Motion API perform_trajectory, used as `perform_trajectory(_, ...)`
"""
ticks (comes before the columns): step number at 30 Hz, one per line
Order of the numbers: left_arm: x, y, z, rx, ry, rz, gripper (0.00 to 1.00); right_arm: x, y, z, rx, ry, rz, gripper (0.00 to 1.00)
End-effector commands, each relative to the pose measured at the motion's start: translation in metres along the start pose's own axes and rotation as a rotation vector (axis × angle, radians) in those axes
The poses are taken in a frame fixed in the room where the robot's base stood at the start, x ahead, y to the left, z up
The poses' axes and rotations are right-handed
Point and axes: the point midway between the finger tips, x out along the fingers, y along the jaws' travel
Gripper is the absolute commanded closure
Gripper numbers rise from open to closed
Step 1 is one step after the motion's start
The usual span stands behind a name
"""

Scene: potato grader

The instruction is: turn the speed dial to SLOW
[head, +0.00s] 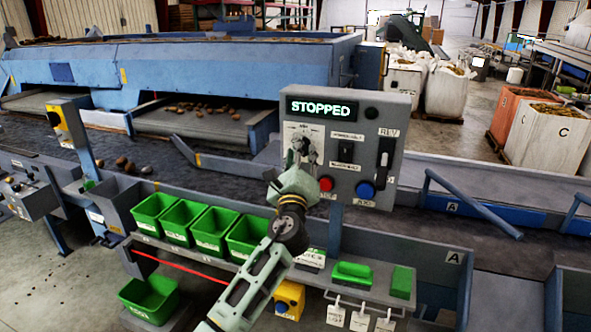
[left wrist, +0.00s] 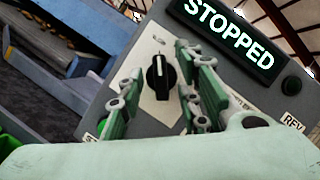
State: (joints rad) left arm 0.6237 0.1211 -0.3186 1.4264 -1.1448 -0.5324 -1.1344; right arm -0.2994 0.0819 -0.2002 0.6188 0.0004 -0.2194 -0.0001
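The speed dial is a black knob (left wrist: 160,77) on a pale plate on the grey control panel (head: 372,107). Its white pointer mark points up in the left wrist view. In the head view my gripper mostly covers the dial. My left gripper (head: 303,150) is in front of the panel's left part. In the left wrist view its two green-padded fingers stand apart, one on each side of the knob, with visible gaps. Whether the tips reach the knob's depth is unclear. The plate's lettering is mostly hidden by the fingers. My right gripper is not in view.
The display (head: 321,108) reads STOPPED. A red button (head: 326,184), a blue button (head: 365,190), a black switch (head: 346,152) and a REV lever slot (head: 384,160) are close by. Green bins (head: 200,226) stand on the ledge below left. A dark conveyor runs behind.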

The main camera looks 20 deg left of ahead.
Motion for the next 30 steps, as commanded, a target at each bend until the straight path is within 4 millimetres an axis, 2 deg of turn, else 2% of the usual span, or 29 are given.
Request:
perform_trajectory(9, -0.064, 0.001, -0.001, 0.0, 0.002, 0.0, 0.68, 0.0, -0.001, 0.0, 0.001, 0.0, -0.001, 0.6)
perform_trajectory(15, -0.095, 0.0, 0.0, -0.002, 0.0, 0.0, 0.68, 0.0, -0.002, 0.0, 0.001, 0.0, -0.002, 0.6)
perform_trajectory(21, -0.106, 0.0, 0.001, -0.001, -0.002, -0.001, 0.68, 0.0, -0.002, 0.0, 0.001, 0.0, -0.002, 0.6)
perform_trajectory(30, -0.106, 0.0, 0.001, -0.001, -0.002, -0.001, 0.68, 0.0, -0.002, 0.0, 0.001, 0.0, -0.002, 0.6)
